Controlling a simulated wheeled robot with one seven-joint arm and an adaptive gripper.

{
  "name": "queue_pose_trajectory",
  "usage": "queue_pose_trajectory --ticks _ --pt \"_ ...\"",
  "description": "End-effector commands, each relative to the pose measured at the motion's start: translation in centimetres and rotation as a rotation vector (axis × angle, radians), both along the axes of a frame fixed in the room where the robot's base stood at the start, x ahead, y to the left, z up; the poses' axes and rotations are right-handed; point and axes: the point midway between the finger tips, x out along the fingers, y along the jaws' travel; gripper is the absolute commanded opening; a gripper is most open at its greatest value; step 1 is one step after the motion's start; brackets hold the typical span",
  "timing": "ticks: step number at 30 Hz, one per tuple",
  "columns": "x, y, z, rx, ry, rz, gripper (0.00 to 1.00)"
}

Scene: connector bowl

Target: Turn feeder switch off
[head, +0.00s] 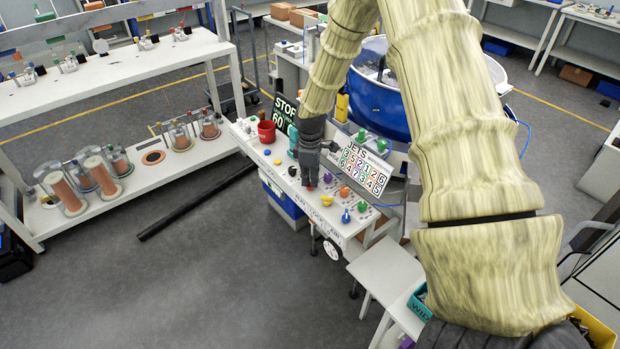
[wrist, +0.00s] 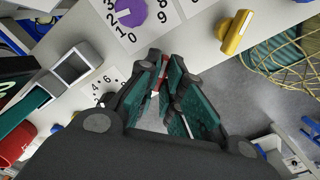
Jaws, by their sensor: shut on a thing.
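My gripper (head: 309,184) points down at the front edge of the white control bench (head: 345,228). In the wrist view its green-padded fingers (wrist: 161,80) close at the tips on a small red switch piece (wrist: 164,70). Most of that piece is hidden between the fingers, so its setting cannot be read. A little of the red piece also shows below the fingertips in the head view. A yellow handle (head: 328,200) stands just right of my gripper; it also shows in the wrist view (wrist: 236,32). A purple dial (wrist: 130,12) with numbers around it is nearby.
A JETS number board (head: 362,169) and a blue bowl (head: 378,105) stand behind. Open floor lies in front.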

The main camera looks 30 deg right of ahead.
Motion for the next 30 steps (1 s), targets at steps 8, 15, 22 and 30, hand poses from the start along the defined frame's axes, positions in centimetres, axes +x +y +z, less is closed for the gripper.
queue_pose_trajectory --ticks 8,15,22,30 --pt "0.07 -0.1 0.07 -0.001 -0.001 0.061 0.0" --pt "0.08 -0.12 0.07 -0.002 -0.002 0.07 0.0" --pt "0.08 -0.12 0.07 -0.002 -0.002 0.07 0.14" --pt "0.04 -0.06 0.03 -0.001 -0.001 0.069 0.3"
